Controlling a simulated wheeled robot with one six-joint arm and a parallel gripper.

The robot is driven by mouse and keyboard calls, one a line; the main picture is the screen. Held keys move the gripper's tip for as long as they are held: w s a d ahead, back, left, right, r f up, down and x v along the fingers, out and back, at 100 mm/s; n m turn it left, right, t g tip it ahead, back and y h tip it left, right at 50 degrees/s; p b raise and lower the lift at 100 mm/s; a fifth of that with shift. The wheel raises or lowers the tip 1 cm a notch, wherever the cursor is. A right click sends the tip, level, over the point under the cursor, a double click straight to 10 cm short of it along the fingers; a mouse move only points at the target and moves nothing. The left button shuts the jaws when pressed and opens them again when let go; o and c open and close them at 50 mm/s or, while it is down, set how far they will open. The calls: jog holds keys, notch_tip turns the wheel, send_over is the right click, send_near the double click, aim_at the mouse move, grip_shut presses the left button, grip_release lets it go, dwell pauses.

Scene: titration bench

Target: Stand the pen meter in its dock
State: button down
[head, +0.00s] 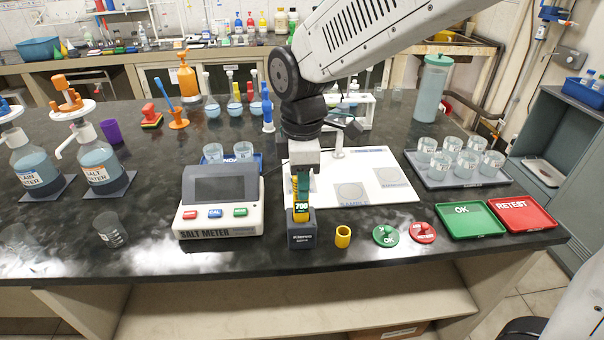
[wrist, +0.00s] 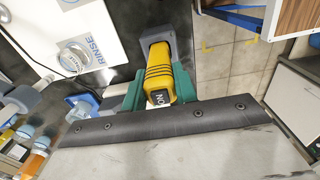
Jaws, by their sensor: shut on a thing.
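The yellow pen meter (head: 301,212) is upright, its lower end at the dark dock (head: 301,238) near the bench's front edge. In the wrist view the pen meter (wrist: 159,72) has dark bands, and its far end sits within the grey rim of the dock (wrist: 149,37). My gripper (head: 302,186) is above the dock, with its green fingers shut on the upper part of the pen meter; the fingers also show in the wrist view (wrist: 158,93). The pen's tip is hidden, so I cannot tell how deep it sits.
The salt meter (head: 220,203) stands close left of the dock. A yellow cap (head: 343,236) and the green OK disc (head: 386,236) lie to the right. A white board (head: 370,200) is behind. A glass beaker (head: 110,232) and the green OK tray (head: 470,220) are farther off.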

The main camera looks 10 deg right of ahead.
jog(key=shift+f, duration=0.65)
jog(key=c, duration=0.5)
grip_release()
jog(key=shift+r, duration=0.1)
jog(key=shift+r, duration=2.95)
